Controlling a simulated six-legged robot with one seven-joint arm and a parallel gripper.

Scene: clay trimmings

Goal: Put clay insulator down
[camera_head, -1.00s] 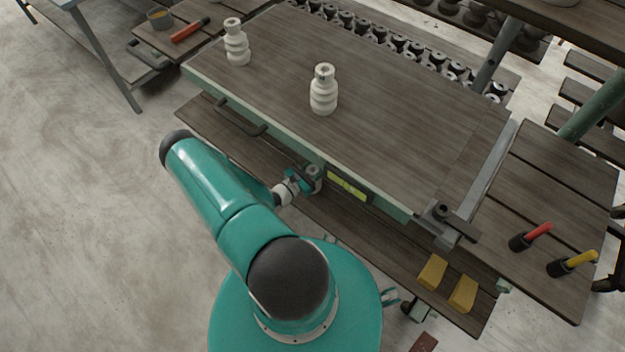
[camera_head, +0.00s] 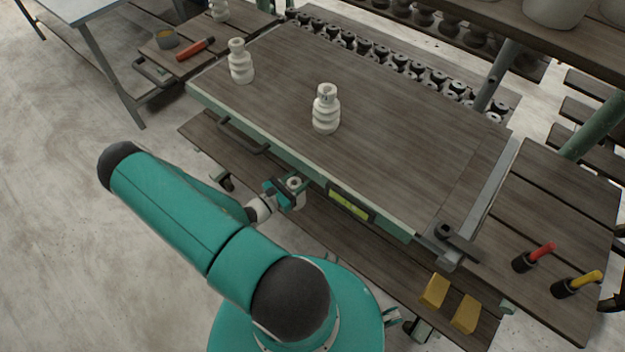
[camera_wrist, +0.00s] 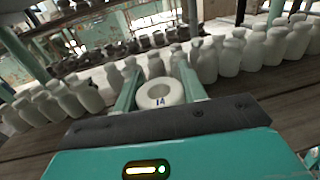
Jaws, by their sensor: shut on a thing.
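My gripper (camera_head: 286,192) is at the near edge of the wooden-topped table (camera_head: 400,150), left of its yellow-green label. Its fingers are shut on a pale clay insulator (camera_head: 298,200). In the wrist view, the insulator's round top with a dark central hole (camera_wrist: 159,91) and a small dark marking shows between my gripper's two pale green fingers (camera_wrist: 160,88). Its lower part is hidden there. Two ribbed white insulators stand upright on the table, one at the far left (camera_head: 240,64) and one near the middle (camera_head: 326,112).
Several pale insulators (camera_wrist: 255,52) stand in rows beyond the fingers in the wrist view. A lower plank shelf (camera_head: 330,245) runs along the table's near side, with two yellow blocks (camera_head: 434,291) on it. The table's right half is clear. A black clamp (camera_head: 450,238) sits at its near right corner.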

